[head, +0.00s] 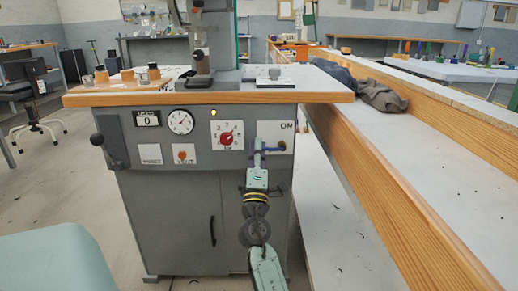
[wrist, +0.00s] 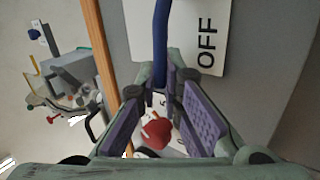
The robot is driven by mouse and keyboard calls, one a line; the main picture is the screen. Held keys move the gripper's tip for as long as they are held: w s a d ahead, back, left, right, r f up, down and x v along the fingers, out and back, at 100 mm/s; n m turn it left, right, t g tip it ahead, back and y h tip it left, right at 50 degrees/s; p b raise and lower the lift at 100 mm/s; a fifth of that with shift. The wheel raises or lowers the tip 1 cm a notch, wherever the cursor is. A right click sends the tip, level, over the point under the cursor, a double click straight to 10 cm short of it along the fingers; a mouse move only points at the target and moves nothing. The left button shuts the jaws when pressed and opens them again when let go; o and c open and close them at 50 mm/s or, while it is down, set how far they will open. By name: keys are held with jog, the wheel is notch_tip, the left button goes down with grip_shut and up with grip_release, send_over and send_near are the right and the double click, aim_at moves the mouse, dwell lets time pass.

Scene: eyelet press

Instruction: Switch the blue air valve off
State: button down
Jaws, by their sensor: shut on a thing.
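The blue air valve's lever (head: 274,149) lies about level across a white plate (head: 266,130) at the upper right of the grey cabinet front. "ON" shows at the plate's upper right in the head view. In the wrist view the blue lever (wrist: 161,40) runs down between my fingers, and "OFF" (wrist: 207,41) stands beside it on the plate. My gripper (head: 257,156) is at the lever's left end, shut on it. The purple finger pads (wrist: 158,105) are either side of it. The exact contact is partly hidden by the fingers.
Left of the valve is a red dial knob (head: 226,138), also in the wrist view (wrist: 157,132). A round gauge (head: 180,122) and an orange button are further left. The wooden tabletop edge (head: 210,99) overhangs above. A long wooden-sided bench (head: 400,190) stands close on the right.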

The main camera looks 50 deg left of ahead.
jog(key=shift+f+n+g+y, duration=0.35)
jog(key=shift+n+g+y, duration=0.25)
jog(key=shift+n, duration=0.5)
jog(key=c, duration=2)
grip_release()
notch_tip(320, 180, up, 10)
jog(key=shift+f, duration=0.1)
